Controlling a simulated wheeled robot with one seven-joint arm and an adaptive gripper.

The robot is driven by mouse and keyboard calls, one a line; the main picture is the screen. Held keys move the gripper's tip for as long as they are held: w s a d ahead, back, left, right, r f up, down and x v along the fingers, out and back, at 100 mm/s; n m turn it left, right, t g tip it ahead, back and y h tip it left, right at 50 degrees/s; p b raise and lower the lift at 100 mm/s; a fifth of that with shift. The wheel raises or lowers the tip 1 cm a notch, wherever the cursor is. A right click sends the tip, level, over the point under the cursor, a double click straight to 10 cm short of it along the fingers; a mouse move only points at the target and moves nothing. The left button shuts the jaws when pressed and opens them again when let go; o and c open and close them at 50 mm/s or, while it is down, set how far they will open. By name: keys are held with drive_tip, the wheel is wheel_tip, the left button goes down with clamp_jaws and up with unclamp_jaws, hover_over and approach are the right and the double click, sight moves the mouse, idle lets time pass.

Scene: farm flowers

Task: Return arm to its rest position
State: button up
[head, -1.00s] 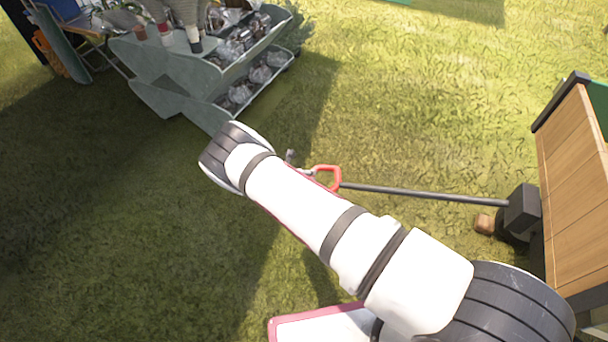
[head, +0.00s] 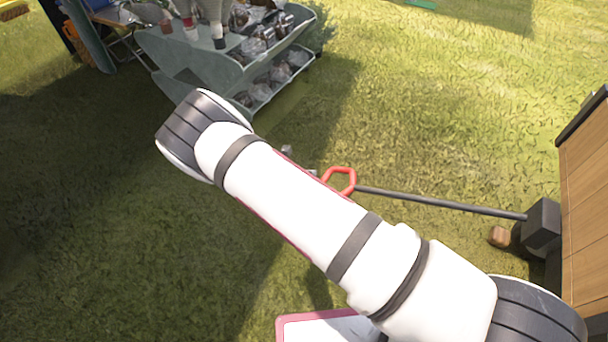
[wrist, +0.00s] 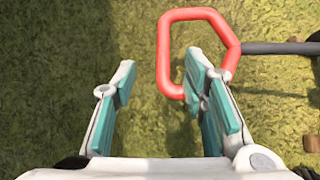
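My gripper (wrist: 160,88) shows in the wrist view with its two teal-padded fingers apart. Grass shows between the fingers, and nothing is held. In the head view my arm stretches from the lower right toward the upper left, and the gripper itself is hidden. A red loop handle (wrist: 166,45) on a dark pole (wrist: 282,48) shows beyond the right finger, which overlaps part of it in the picture. I cannot tell whether they touch. The same red handle (head: 340,170) and dark pole (head: 440,200) show right of my arm in the head view.
A grey-green tiered shelf (head: 185,55) with bottles and wrapped goods stands at upper left. A wooden box or cart (head: 587,195) stands at the right edge, with a small brown block (head: 500,236) by it. Open grass (head: 430,100) lies between them.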

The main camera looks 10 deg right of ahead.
idle(0.3)
drive_tip(key=s+d+r+m+g, duration=0.1)
drive_tip(key=s+d+r+m, duration=0.2)
drive_tip(key=r, duration=0.6)
drive_tip(key=d+r+m+g, duration=0.25)
drive_tip(key=r+m, duration=0.35)
drive_tip(key=r, duration=0.3)
drive_tip(key=s+d+r+m+g, duration=0.15)
drive_tip(key=d+r+m, duration=0.25)
drive_tip(key=r, duration=0.5)
drive_tip(key=s+d+r+m+y, duration=0.1)
drive_tip(key=s+d+r+m, duration=0.15)
drive_tip(key=s+r, duration=0.25)
drive_tip(key=s+d+r+m+g+y, duration=0.1)
drive_tip(key=s+r+m, duration=0.2)
drive_tip(key=s+r, duration=0.15)
drive_tip(key=s+d+r+m+y, duration=0.1)
drive_tip(key=s+d+r+m, duration=0.15)
drive_tip(key=s+r, duration=0.25)
drive_tip(key=s+a+r+m+y, duration=0.1)
drive_tip(key=s+r+m+y, duration=0.3)
drive_tip(key=s, duration=0.9)
drive_tip(key=s+a+r+m, duration=0.1)
drive_tip(key=s+m, duration=0.4)
drive_tip(key=s, duration=0.8)
wheel_tip(320, 180, up, 38)
drive_tip(key=t+p, duration=0.4)
drive_tip(key=p, duration=3.2)
drive_tip(key=shift+s, duration=0.35)
